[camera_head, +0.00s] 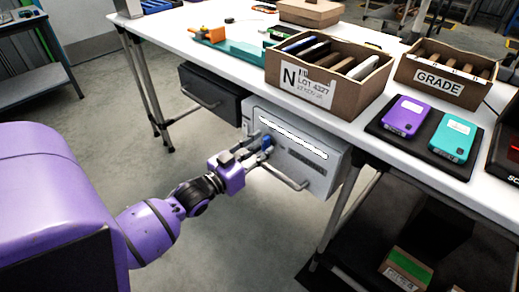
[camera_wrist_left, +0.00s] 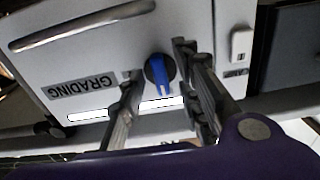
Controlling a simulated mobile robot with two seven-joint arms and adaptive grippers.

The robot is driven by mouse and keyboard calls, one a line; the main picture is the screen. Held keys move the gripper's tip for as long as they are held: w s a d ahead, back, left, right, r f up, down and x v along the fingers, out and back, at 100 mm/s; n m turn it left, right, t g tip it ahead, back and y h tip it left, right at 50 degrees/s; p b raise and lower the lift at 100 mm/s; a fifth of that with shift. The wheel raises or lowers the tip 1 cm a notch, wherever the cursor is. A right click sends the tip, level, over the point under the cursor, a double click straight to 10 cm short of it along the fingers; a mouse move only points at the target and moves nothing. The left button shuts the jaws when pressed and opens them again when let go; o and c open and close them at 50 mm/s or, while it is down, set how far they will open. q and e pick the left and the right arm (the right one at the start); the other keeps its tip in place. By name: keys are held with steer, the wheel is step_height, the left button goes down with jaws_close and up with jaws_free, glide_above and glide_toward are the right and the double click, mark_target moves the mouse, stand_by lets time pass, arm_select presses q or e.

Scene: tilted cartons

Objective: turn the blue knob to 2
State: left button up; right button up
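The blue knob (camera_wrist_left: 159,72) sits on a round black base on the light grey front of a grading unit (camera_head: 318,176) under the bench. In the wrist view, where the GRADING label is upside down, its blue bar stands nearly upright with a pale mark at the lower end. The knob also shows small in the head view (camera_head: 267,142). My left gripper (camera_wrist_left: 157,64) is open, with one finger on each side of the knob. It also shows in the head view (camera_head: 259,151). Whether the fingers touch the knob cannot be told. Numbers around the knob are not readable. My right gripper is not in view.
A handle bar (camera_head: 286,178) juts out below the knob, and a lit white strip (camera_head: 293,137) runs across the unit. A dark drawer (camera_head: 212,92) hangs to the left. Above, the white bench (camera_head: 215,70) carries cartons and devices. The floor in front is clear.

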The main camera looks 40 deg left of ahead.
arm_select(q)
steer(key=shift+c, duration=1.3)
jaws_close()
